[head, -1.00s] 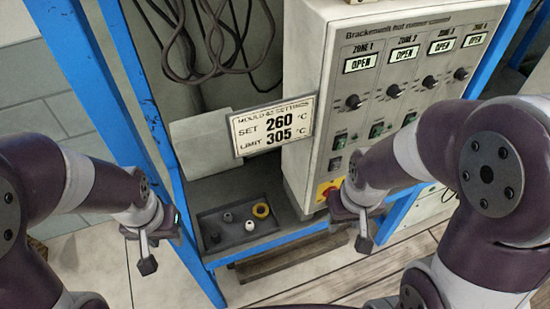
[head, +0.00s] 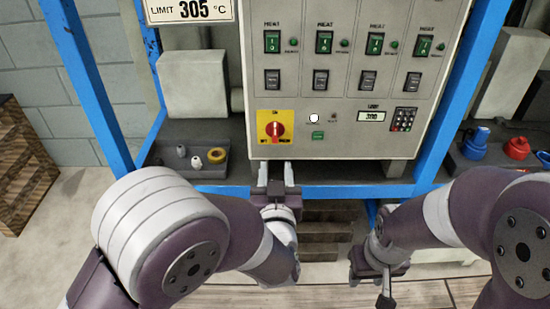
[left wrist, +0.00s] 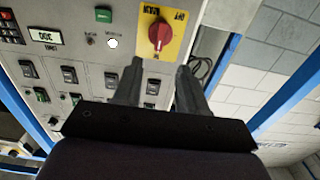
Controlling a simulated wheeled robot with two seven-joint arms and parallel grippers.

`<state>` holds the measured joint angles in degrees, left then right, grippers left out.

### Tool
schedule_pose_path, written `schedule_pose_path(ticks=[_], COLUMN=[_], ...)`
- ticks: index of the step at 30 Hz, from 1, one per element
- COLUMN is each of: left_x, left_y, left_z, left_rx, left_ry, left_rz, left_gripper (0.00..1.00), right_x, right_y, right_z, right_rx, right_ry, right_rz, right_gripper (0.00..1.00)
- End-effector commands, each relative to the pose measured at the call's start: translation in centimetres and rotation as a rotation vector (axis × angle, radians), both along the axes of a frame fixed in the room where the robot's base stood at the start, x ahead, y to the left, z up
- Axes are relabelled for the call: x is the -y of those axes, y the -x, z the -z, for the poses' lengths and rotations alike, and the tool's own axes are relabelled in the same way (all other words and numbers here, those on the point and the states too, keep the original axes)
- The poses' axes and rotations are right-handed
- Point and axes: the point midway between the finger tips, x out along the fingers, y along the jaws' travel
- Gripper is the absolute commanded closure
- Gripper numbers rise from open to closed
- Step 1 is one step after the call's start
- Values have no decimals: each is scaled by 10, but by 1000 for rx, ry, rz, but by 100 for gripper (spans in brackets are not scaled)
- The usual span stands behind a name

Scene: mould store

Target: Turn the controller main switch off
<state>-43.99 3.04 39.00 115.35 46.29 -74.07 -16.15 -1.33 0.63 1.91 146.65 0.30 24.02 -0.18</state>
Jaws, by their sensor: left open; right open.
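The controller main switch (head: 274,130) is a red rotary knob on a yellow plate (head: 264,119), low on the left of the grey controller panel (head: 345,143). It also shows in the left wrist view (left wrist: 159,35), beyond the fingertips. My left gripper (head: 275,172) is open and empty, just below the switch and pointing up at it, apart from it. Its two fingers (left wrist: 160,72) show in the left wrist view with the knob lying between their lines. My right gripper (head: 383,280) is low at the right of the panel, away from it; nothing shows in it.
Green heat switches (head: 272,42), black rockets of switches (head: 272,80), a limit display (head: 374,116) and a keypad (head: 404,119) crowd the panel. Blue frame posts (head: 88,90) stand either side. A tray with small parts (head: 180,133) is left; blue and red fittings (head: 476,143) are right.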

Motion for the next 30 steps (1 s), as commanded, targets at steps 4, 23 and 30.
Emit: schedule_pose_path(ticks=[4, 23, 30], left_x=[-2, -1, -1], left_y=[-36, -115, -114], left_z=[0, -3, -2], left_rx=[1, -2, -2], left_ry=[2, 0, 0], left_rz=[-5, 1, 1], left_gripper=[58, 58, 100], right_x=[0, 0, 0], right_y=[0, 0, 0], right_z=[7, 20, 20], right_rx=[1, 0, 0], right_ry=[0, 0, 0], right_rz=[0, 0, 0], right_gripper=[57, 57, 57])
